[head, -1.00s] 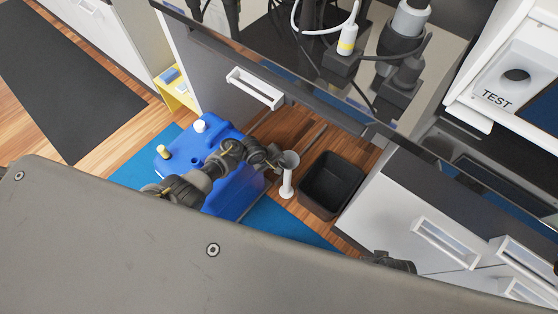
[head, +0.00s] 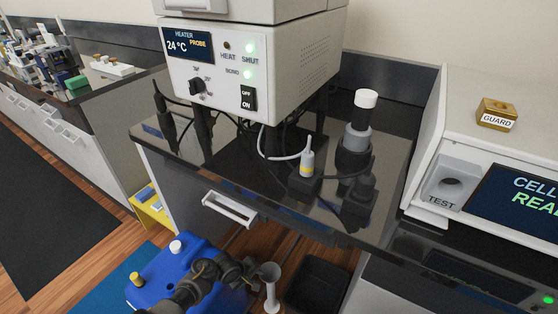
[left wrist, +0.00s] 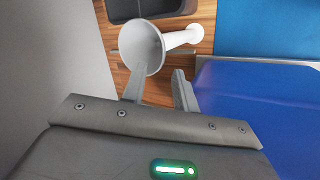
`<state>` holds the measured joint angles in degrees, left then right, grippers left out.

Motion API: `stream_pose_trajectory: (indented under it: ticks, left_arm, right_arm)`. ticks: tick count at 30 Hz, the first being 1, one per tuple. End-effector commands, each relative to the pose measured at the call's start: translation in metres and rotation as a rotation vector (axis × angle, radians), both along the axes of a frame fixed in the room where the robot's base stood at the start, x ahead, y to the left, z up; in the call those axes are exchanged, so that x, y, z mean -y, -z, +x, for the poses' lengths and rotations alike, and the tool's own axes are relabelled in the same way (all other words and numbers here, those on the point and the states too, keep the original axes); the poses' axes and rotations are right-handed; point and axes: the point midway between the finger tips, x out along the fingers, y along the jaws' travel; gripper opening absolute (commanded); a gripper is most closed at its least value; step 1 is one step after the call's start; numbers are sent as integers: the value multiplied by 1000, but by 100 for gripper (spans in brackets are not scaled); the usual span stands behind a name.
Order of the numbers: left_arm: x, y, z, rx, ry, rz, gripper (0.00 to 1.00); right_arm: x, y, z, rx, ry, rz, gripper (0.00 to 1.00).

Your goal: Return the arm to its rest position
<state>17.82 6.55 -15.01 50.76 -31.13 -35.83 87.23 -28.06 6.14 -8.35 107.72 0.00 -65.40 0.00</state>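My left gripper (head: 257,272) is low beside the blue oil can, close to a pale funnel-shaped piece (head: 269,271) on a white stem. In the left wrist view the two fingers (left wrist: 158,88) stand apart, with wooden floor showing between them. The round mouth of the funnel (left wrist: 142,48) is just beyond one fingertip; I cannot tell whether they touch. The blue can (head: 182,277) stands on the floor with a white cap and a yellow cap. My right gripper is not in view.
A black bin (head: 316,284) stands right of the funnel. The cell tester (head: 500,190) is at the right.

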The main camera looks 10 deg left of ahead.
Motion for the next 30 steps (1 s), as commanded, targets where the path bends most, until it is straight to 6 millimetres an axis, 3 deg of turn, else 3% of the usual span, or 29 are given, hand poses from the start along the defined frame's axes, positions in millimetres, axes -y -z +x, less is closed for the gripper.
stream_pose_trajectory:
  ticks: [8,14,17,24,30]
  left_arm:
    - [-5,-3,-13,39,67,67,29]
    - [-14,-23,-53,115,240,230,29]
    - [-24,-45,-87,145,350,333,29]
    - [-54,-117,-172,161,594,524,29]
    - [-68,-160,-219,154,714,584,29]
  right_arm:
    - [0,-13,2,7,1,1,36]
    - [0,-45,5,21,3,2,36]
    - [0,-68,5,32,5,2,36]
    - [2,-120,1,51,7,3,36]
    - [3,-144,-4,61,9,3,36]
